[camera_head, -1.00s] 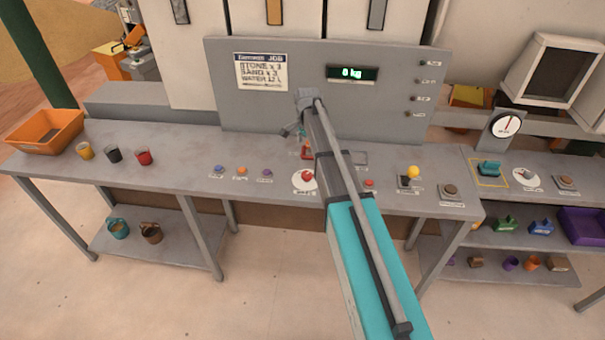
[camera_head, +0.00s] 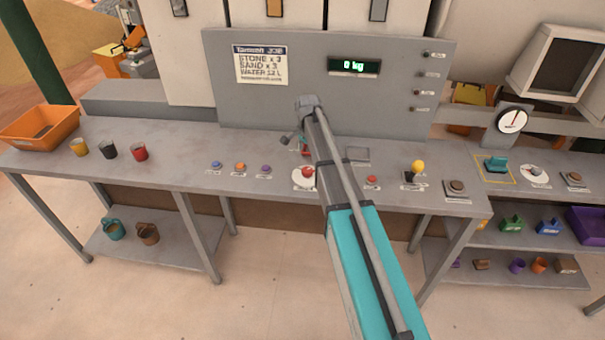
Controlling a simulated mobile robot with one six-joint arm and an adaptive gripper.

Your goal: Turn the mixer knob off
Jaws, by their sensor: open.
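A red knob on a round white plate (camera_head: 303,177) sits on the grey bench, just left of my arm. A second knob on a white plate (camera_head: 534,172) is on the right-hand bench. The labels are too small to read, so I cannot tell which is the mixer knob. My gripper (camera_head: 291,139) is open, above the bench and behind the red knob in the picture. It is small and partly hidden by my arm; nothing shows held in it.
Blue, orange and purple buttons (camera_head: 240,167) lie left of the red knob. A yellow-tipped lever (camera_head: 417,167) and a red button (camera_head: 371,180) stand right of my arm. The grey panel (camera_head: 290,60) with a "0 kg" display rises behind. Several cups stand at left.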

